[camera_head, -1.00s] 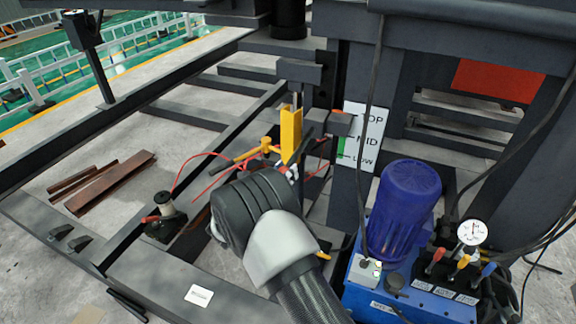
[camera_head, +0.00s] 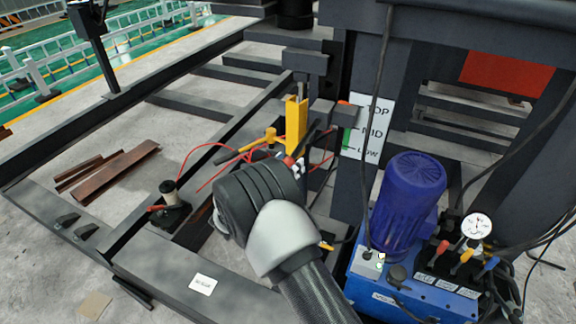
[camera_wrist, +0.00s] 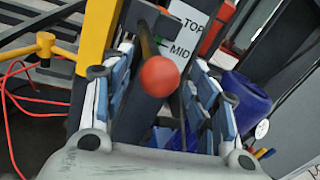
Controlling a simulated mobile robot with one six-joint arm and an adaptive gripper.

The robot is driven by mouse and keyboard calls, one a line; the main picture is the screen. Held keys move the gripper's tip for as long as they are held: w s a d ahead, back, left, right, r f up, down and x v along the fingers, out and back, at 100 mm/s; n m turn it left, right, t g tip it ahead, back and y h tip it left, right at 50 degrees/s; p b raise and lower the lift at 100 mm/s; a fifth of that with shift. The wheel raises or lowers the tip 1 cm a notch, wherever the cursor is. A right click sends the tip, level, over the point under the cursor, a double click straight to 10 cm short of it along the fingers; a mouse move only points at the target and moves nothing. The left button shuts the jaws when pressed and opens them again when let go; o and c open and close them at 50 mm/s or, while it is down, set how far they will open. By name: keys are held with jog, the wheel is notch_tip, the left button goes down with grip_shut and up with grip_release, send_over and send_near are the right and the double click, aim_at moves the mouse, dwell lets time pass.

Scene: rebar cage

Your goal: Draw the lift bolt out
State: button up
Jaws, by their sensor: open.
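The lift bolt is most likely the dark rod with a red ball knob (camera_wrist: 160,76) in the wrist view. The knob faces the camera, and the rod runs away behind it. My gripper (camera_wrist: 158,66) is open, with one blue-grey finger on either side of the rod and knob. I cannot tell whether either finger touches it. The rod's far end is hidden. A yellow upright bracket (camera_head: 296,128) stands just beyond my gripper in the head view; it also shows at the left of the wrist view (camera_wrist: 97,38). In the head view my wrist hides most of the gripper.
A TOP/MID/LOW sign (camera_head: 370,128) is on the post behind. A blue pump unit with a motor (camera_head: 410,200) and gauge (camera_head: 477,226) stands at right. A red hose (camera_head: 190,160) runs left to a small jack (camera_head: 171,205). Rusty bars (camera_head: 115,170) lie on the floor.

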jog(key=v, duration=1.1)
jog(key=shift+s+a, duration=0.2)
jog(key=shift+s, duration=0.1)
jog(key=s+d+r+m+g+h, duration=0.1)
jog(key=s+d+r+m+g, duration=0.1)
jog(key=d+r+m+g, duration=0.3)
jog(key=s+d+r+m+g, duration=0.1)
jog(key=s+d+r+m, duration=0.15)
jog(key=d, duration=0.55)
jog(key=s+d+r+m+g+h, duration=0.1)
jog(key=s+d+r+m+g, duration=0.1)
jog(key=d+r+m+g, duration=0.3)
jog(key=s+d+r+m+g+y, duration=0.2)
jog(key=s+d+m+y, duration=0.2)
jog(key=s+d+m, duration=0.6)
jog(key=s+a+m+t+y, duration=0.1)
jog(key=s+m+y, duration=0.3)
jog(key=s, duration=0.4)
jog(key=s+a+r+m+t+y, duration=0.1)
jog(key=s+a+m+y, duration=0.2)
jog(key=s, duration=0.5)
jog(key=shift+a+r+m+t+y, duration=0.3)
jog(key=shift+a+m+t+y, duration=0.15)
jog(key=shift+m, duration=0.5)
